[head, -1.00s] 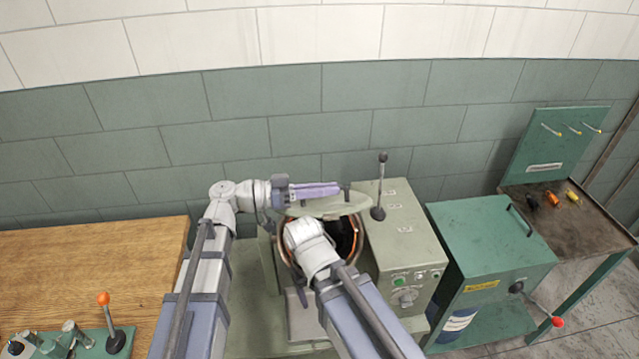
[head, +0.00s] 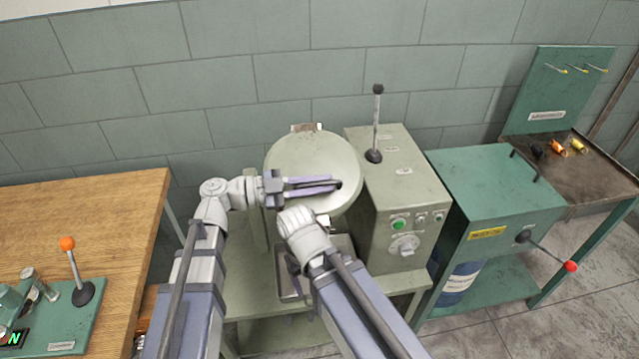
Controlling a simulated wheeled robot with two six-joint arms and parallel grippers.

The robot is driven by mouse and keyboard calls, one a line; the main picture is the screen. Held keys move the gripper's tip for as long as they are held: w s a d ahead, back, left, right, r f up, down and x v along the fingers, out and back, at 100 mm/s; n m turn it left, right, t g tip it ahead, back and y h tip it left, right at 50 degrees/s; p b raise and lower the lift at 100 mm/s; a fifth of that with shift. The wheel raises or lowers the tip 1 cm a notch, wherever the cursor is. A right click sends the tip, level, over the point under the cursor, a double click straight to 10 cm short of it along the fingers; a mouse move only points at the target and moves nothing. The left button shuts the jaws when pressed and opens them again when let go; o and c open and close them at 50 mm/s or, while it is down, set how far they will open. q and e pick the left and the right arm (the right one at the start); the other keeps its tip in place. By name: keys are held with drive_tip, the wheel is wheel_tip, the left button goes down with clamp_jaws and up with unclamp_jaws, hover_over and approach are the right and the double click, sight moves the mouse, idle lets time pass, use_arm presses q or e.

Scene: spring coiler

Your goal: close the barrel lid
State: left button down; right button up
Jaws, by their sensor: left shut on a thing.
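The round pale green barrel lid (head: 312,153) is in the middle of the head view, its upper face toward me and its hinge (head: 306,127) at the back. It covers the barrel mouth. Whether it sits fully flat on the rim I cannot tell. My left gripper (head: 336,186) reaches across the lid from the left and is shut on the lid's small dark handle, which its fingers mostly hide. My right gripper (head: 292,266) is below the lid's front edge, largely hidden by its own wrist, so its jaws cannot be read.
The machine's control box (head: 398,185) with an upright black-knobbed lever (head: 377,115) stands close right of the lid. A green cabinet (head: 495,190) with a red-knobbed crank (head: 570,266) is further right. A wooden bench (head: 80,215) is at left. A metal tray (head: 343,245) lies below the barrel.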

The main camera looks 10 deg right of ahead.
sight(317, 198)
use_arm(q)
drive_tip(key=shift+m, duration=0.6)
drive_tip(key=f+b, duration=0.1)
drive_tip(key=f, duration=0.1)
drive_tip(key=w+f+b, duration=0.1)
drive_tip(key=f+b, duration=0.1)
drive_tip(key=shift+w+f, duration=0.1)
drive_tip(key=shift+w+f+b, duration=0.3)
drive_tip(key=shift+f+b, duration=0.3)
drive_tip(key=shift+w+f+b, duration=0.3)
drive_tip(key=shift+f+b, duration=0.25)
drive_tip(key=shift+b, duration=0.05)
drive_tip(key=c, duration=1)
unclamp_jaws()
drive_tip(key=shift+w+f, duration=0.1)
drive_tip(key=shift+w, duration=0.05)
drive_tip(key=shift+o, duration=0.6)
drive_tip(key=shift+a, duration=0.1)
